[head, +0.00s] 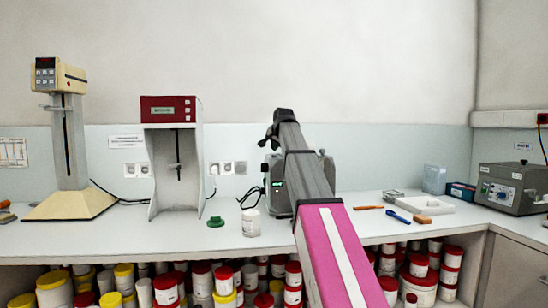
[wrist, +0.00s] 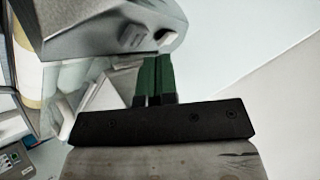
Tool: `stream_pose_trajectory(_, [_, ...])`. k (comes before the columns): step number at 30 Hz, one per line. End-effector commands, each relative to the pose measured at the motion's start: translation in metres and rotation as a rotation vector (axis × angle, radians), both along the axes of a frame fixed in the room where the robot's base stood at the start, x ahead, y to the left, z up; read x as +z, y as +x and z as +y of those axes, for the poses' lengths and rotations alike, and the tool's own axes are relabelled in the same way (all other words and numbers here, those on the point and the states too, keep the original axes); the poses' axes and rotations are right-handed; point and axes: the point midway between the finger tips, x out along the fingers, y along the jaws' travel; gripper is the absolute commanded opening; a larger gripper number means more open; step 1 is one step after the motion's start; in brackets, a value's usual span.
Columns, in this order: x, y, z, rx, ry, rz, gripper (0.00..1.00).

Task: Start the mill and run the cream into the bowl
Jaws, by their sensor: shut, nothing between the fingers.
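The grey mill (head: 281,204) stands on the bench behind my arm in the head view, with a small green-lit display (head: 278,184) on its left part. My arm covers much of its middle. In the wrist view my gripper (wrist: 155,62) has its two green fingers together and empty. Their tips are close to a grey housing (wrist: 75,25), which bears two small raised parts, a switch-like one (wrist: 134,34) and a rounded one (wrist: 165,38). I cannot tell whether the fingers touch it. No bowl can be made out; the mill's front is partly hidden.
A white jar (head: 251,224) and a green lid (head: 216,221) lie just left of the mill. A red-topped device (head: 168,108) and a cream stand mixer (head: 70,205) are further left. A blue spatula (head: 397,216) and a grey box unit (head: 508,190) are at the right.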

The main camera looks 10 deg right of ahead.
Motion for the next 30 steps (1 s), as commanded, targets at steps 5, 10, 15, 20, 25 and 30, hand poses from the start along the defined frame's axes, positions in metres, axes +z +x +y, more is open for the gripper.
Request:
stream_pose_trajectory(5, [0.0, 0.0, 0.0, 0.0, 0.0, 0.0, 0.0])
stream_pose_trajectory(10, [0.008, 0.001, 0.0, 0.0, 0.0, -0.001, 0.0])
stream_pose_trajectory(15, [0.022, 0.001, 0.0, 0.0, 0.0, -0.001, 0.0])
stream_pose_trajectory(20, [0.036, 0.001, 0.0, 0.0, 0.0, -0.001, 0.0])
stream_pose_trajectory(25, [0.049, 0.001, 0.0, 0.0, 0.0, -0.001, 0.0])
stream_pose_trajectory(30, [0.05, 0.0, 0.0, 0.0, 0.0, 0.0, 0.0])
